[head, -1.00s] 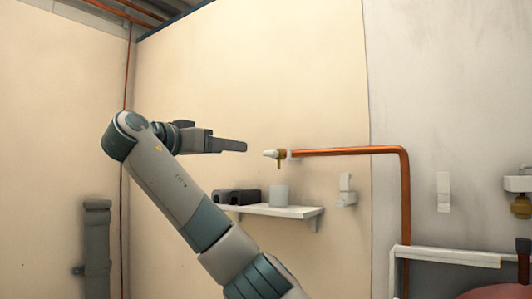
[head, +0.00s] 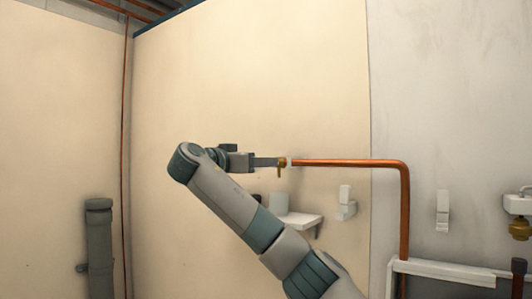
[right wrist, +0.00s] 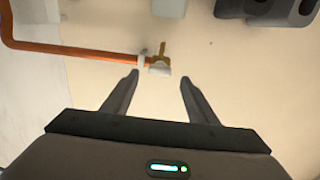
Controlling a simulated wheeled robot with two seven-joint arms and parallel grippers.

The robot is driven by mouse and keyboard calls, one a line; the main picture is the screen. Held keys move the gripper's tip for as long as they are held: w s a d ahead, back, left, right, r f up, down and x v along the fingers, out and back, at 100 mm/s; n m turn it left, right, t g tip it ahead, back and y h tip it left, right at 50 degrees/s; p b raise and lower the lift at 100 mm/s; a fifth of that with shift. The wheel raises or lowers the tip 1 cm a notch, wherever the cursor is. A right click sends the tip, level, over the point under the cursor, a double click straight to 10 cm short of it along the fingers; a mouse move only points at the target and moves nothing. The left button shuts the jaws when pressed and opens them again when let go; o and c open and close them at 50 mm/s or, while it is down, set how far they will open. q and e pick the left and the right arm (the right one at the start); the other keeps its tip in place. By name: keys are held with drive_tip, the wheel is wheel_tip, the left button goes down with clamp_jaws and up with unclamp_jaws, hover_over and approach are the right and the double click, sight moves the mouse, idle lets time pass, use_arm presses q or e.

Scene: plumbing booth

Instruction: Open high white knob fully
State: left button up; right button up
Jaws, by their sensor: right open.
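The high white knob (right wrist: 160,69) sits on a small brass valve (right wrist: 163,51) at the end of a copper pipe. In the right wrist view the knob is just beyond the fingertips, roughly midway between them. My right gripper (right wrist: 159,79) is open, with a gap on both sides of the knob and no visible contact. In the head view my right gripper (head: 278,161) reaches the brass valve (head: 282,168) from the left and hides the knob. My left gripper is in neither view.
The copper pipe (head: 350,163) runs right from the valve, then bends down. A white shelf (head: 302,221) with a light cup (head: 278,203) is below the gripper, partly behind my arm. White wall brackets (head: 345,203) are to the right. The wall above is clear.

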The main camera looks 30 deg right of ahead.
drive_tip(key=shift+p+x, duration=0.9)
drive_tip(key=shift+x, duration=1.1)
drive_tip(key=c, duration=1.1)
